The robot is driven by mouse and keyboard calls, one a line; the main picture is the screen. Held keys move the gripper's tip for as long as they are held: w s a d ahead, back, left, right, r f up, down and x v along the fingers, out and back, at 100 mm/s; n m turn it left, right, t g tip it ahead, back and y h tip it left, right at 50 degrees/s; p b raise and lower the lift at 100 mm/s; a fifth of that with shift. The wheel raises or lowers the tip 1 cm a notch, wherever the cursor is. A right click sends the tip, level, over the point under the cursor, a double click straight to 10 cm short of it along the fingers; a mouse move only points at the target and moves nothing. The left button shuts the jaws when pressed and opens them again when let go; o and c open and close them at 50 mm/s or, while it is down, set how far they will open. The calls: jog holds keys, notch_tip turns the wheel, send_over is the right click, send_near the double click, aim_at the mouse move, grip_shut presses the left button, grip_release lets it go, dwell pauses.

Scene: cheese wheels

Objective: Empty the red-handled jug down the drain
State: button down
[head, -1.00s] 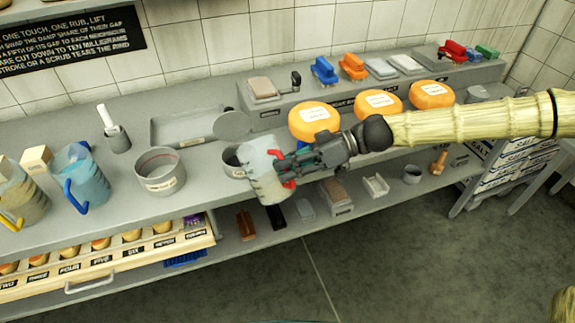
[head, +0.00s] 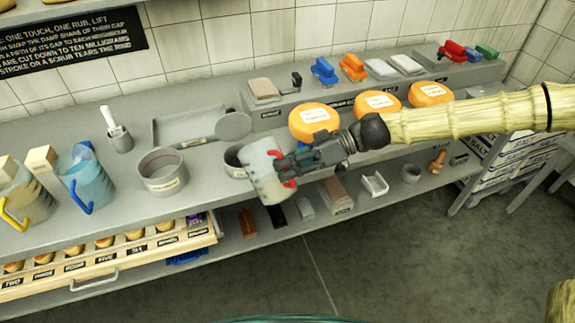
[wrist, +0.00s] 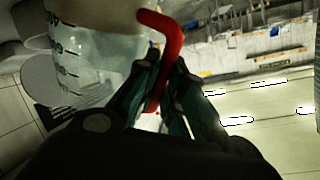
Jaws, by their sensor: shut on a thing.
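The red-handled jug (head: 261,170) is pale and translucent and hangs tilted in front of the grey bench edge. My gripper (head: 288,170) is shut on its red handle, on the jug's right side. In the wrist view, the jug (wrist: 95,60) shows dark measuring marks, and its red handle (wrist: 168,45) passes between the fingers of my gripper (wrist: 160,95). A round grey vessel (head: 234,157) is partly hidden behind the jug. A wider grey round vessel (head: 161,172) with a label stands to its left. I cannot read which, if either, is the drain.
A blue-handled jug (head: 88,182) and a yellow-handled jug (head: 25,195) stand at the left. Orange cheese wheels (head: 313,120) sit behind my gripper. A lower shelf (head: 225,250) holds small items. A drawer (head: 120,262) stands open at the lower left. The floor in front is clear.

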aim_at(280, 155)
jog(key=shift+w+a+r+m+h+p, duration=0.25)
jog(key=shift+r+p, duration=0.2)
jog(key=shift+p, duration=0.95)
jog(key=shift+w+a+r+m+h+p, duration=0.15)
jog(key=shift+r+m+p, duration=0.25)
jog(key=shift+p, duration=1)
jog(key=shift+w+a+r+m+g+h+p, duration=0.25)
jog(key=shift+w+a+r+g+h+p, duration=0.2)
jog(key=shift+p, duration=1.15)
jog(key=shift+w+a+r+m+g+h+p, duration=0.2)
jog(key=shift+w+a+r+m+h+p, duration=0.15)
jog(key=shift+w+a+r+p, duration=0.3)
jog(key=shift+w+a+r+m+g+h+p, duration=0.2)
jog(key=shift+w+a+r+m+p, duration=0.2)
jog(key=shift+w+p, duration=0.3)
dwell(0.3)
jog(key=shift+r, duration=0.1)
jog(key=shift+w+a+r+m+p, duration=0.2)
jog(key=shift+w+r+m+p, duration=0.05)
jog(key=shift+p, duration=0.05)
dwell(1.2)
